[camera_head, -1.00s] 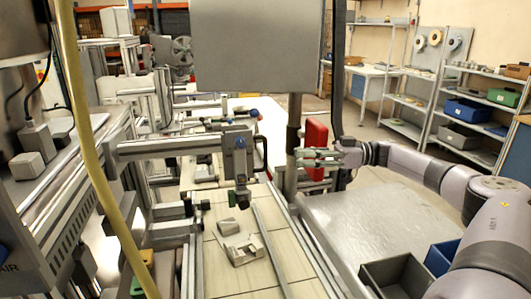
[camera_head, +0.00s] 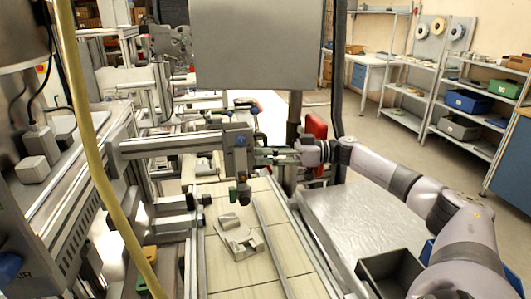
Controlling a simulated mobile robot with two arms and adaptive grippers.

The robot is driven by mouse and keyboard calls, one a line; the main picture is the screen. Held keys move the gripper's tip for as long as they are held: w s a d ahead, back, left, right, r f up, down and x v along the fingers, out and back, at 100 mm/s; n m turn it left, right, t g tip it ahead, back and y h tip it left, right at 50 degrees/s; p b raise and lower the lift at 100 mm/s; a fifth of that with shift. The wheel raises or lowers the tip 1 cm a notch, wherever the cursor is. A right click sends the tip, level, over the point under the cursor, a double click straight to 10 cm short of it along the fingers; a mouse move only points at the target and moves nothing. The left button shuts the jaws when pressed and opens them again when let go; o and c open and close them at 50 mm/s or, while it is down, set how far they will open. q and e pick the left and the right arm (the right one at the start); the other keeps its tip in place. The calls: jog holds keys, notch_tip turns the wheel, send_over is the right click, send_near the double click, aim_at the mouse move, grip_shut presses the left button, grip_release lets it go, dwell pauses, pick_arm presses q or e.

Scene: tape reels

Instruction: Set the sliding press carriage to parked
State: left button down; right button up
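The press carriage (camera_head: 236,158) is a grey upright block with a blue part on its face. It sits at the right end of the horizontal grey beam (camera_head: 170,144), above the pale tiled bed. A dark tool hangs at its lower end. My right gripper (camera_head: 262,156) reaches in from the right, with its fingers at the carriage's right side, where the dark handle is. The fingers largely hide the handle. I cannot tell whether they are shut on it or only beside it. My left gripper is not in view.
Small grey blocks (camera_head: 240,241) lie on the tiled bed (camera_head: 230,275) below the carriage. A grey panel (camera_head: 256,45) hangs above, and a red box (camera_head: 316,127) stands behind my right arm. A yellow hose (camera_head: 88,130) crosses the left. A dark bin (camera_head: 390,272) is at front right.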

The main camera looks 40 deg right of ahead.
grip_shut()
dwell(0.7)
